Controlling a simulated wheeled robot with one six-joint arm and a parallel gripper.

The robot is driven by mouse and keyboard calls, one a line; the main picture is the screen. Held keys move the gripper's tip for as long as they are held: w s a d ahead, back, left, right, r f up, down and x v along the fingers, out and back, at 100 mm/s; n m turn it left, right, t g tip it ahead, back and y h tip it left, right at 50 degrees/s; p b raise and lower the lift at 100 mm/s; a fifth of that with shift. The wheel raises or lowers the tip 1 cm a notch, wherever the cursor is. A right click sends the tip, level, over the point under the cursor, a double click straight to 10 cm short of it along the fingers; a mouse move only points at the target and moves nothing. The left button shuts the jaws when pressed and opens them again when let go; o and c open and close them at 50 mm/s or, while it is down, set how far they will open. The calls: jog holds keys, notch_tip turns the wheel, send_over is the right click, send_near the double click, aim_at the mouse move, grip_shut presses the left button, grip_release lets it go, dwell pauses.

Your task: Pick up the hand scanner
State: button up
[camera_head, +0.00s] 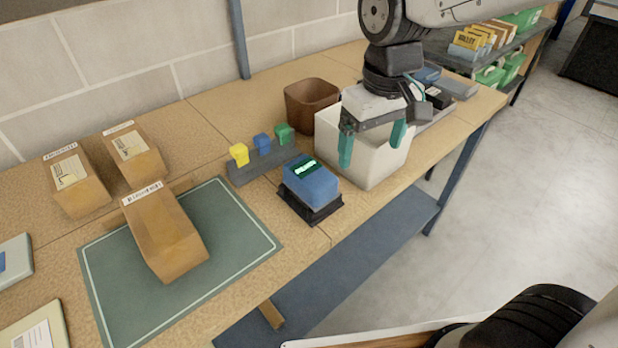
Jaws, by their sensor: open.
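I cannot clearly pick out a hand scanner. A small dark object (438,98) with a pale patch shows just right of my gripper, partly hidden, and I cannot tell what it is. My gripper (371,142) is open, its two teal fingers apart and pointing down, with nothing seen between them. It hangs over the white bin (365,170), and how far its tips are above or inside the bin is hard to tell. A blue block with a dark green-marked face (311,180) sits on a black base left of the bin.
A brown bin (311,104) stands behind the white bin. Yellow, blue and green pieces stand on a grey rack (262,163). A cardboard box (165,235) lies on the green mat (235,240), with two more behind. A grey tray (458,86) is at the right. The bench's front edge is close.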

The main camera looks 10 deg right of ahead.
aim_at(310, 172)
jog(key=w+a+f, duration=0.1)
jog(key=a+f, duration=0.1)
jog(key=a, duration=0.1)
jog(key=w+a+f+n, duration=0.1)
jog(key=w+a+f, duration=0.1)
jog(key=a, duration=0.1)
jog(key=w+a+f+n, duration=0.1)
jog(key=a+f, duration=0.1)
jog(key=a, duration=0.1)
jog(key=shift+w+a+f, duration=0.15)
jog(key=shift+w+a, duration=0.2)
jog(key=f, duration=0.7)
jog(key=shift+w+f, duration=0.3)
jog(key=c, duration=1.2)
